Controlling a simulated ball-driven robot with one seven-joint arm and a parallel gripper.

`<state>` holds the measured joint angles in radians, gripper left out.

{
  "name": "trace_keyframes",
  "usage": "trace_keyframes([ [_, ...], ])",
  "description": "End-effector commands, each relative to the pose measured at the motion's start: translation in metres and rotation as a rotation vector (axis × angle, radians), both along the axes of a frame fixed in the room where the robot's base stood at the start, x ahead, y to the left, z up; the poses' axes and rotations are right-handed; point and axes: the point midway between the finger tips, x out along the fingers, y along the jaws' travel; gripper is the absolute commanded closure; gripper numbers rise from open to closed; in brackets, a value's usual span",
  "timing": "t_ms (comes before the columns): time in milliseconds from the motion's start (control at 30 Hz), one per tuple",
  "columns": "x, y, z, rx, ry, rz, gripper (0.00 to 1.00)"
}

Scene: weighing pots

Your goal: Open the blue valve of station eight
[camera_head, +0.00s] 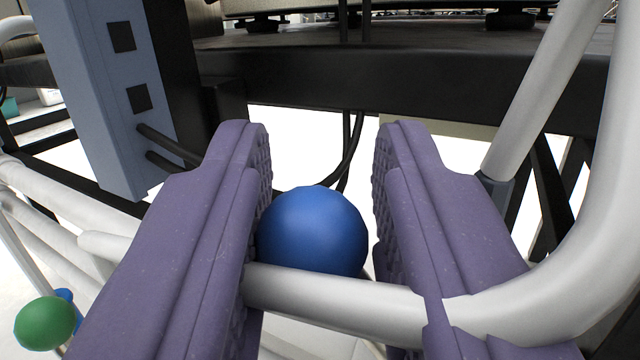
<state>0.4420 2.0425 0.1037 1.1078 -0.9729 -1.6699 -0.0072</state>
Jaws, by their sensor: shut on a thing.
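The blue valve's round knob (312,231) sits in the middle of the view, between the two purple fingers of my gripper (322,145). The gripper is shut on this blue knob. The left finger's ribbed pad meets the knob; a narrow gap seems to show at the right pad. A white pipe (335,298) passes in front of the knob's lower part, hiding it, and runs between the fingers. The valve's stem and body are hidden, and no station number is visible.
A green ball (45,323) with a small blue part (66,296) behind it is at lower left. A thick white pipe (600,210) curves close by on the right. A black frame beam (400,85) crosses behind. A grey-blue box (105,90) with dark cables stands at upper left.

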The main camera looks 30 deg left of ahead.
Motion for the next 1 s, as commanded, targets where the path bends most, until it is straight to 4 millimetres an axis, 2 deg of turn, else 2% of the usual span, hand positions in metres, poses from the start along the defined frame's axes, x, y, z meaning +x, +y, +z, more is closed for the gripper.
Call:
trace_keyframes([
  [300,-0.0028,-0.0040,-0.0016,0.080,0.012,-0.001,1.00],
  [833,-0.0027,-0.0049,-0.0014,0.093,0.012,-0.002,1.00],
  [867,-0.0027,-0.0049,-0.0014,0.093,0.012,-0.002,0.68],
  [933,-0.0025,-0.0049,-0.0011,0.092,0.010,-0.002,0.51],
  [1000,-0.0019,-0.0048,-0.0003,0.093,0.008,-0.002,0.51],
])
